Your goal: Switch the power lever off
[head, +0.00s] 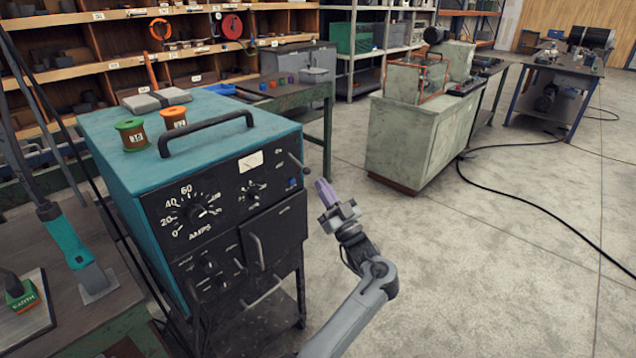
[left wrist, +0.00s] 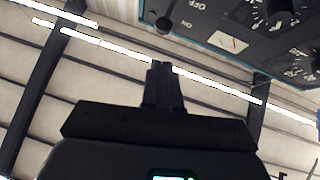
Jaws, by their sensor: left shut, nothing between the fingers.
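The power lever (head: 298,163) is a short dark lever at the upper right of the black front panel of a teal welding machine (head: 110,120). In the left wrist view the lever (left wrist: 164,23) shows at the top, beside upside-down OFF and ON labels. My left gripper (head: 322,188) is shut and empty, just right of the panel and slightly below the lever in the head view. Its fingers also show in the left wrist view (left wrist: 159,72); a gap shows between them and the lever. My right gripper is not in view.
A black carry handle (head: 206,132) and green and orange spools (head: 131,134) are on the machine's top. A panel pull handle (head: 257,252) sticks out below the dials. A workbench (head: 75,318) stands at the left. The floor at the right is open, with a black cable.

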